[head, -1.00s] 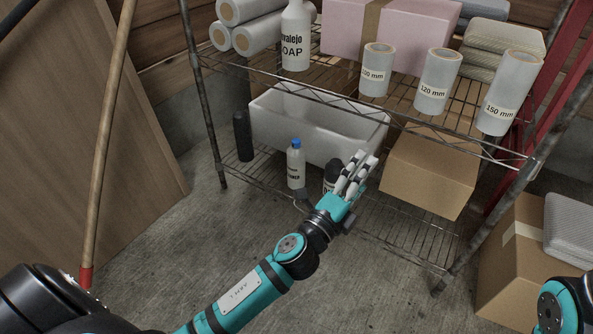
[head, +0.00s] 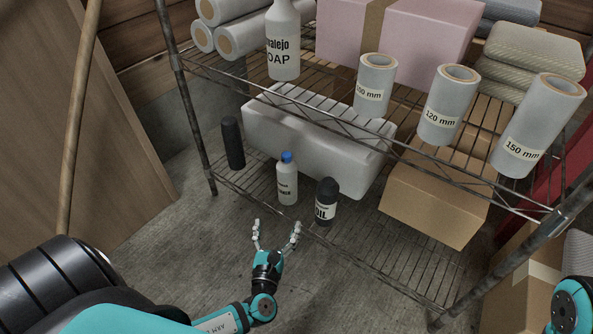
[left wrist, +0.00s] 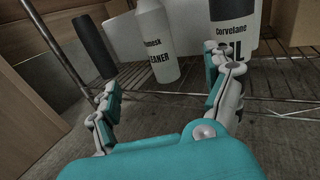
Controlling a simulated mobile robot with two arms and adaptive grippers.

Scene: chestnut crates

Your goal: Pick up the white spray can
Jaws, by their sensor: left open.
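The white spray can (head: 287,182) has a blue cap and stands upright on the lower wire shelf near its front edge. In the left wrist view the white spray can (left wrist: 155,42) shows its label ending in "CLEANER", with its top cut off. My left gripper (head: 277,232) is open and empty in front of the shelf, just short of the can. In the left wrist view the can stands beyond and between the spread fingers (left wrist: 165,88), apart from them. My right gripper is out of view.
A black-capped oil bottle (head: 325,203) stands close to the can's right, and a dark cylinder (head: 233,143) to its left. A white bin (head: 310,145) is behind. The wire shelf above (head: 325,105) overhangs, with labelled rolls on it. Floor in front is clear.

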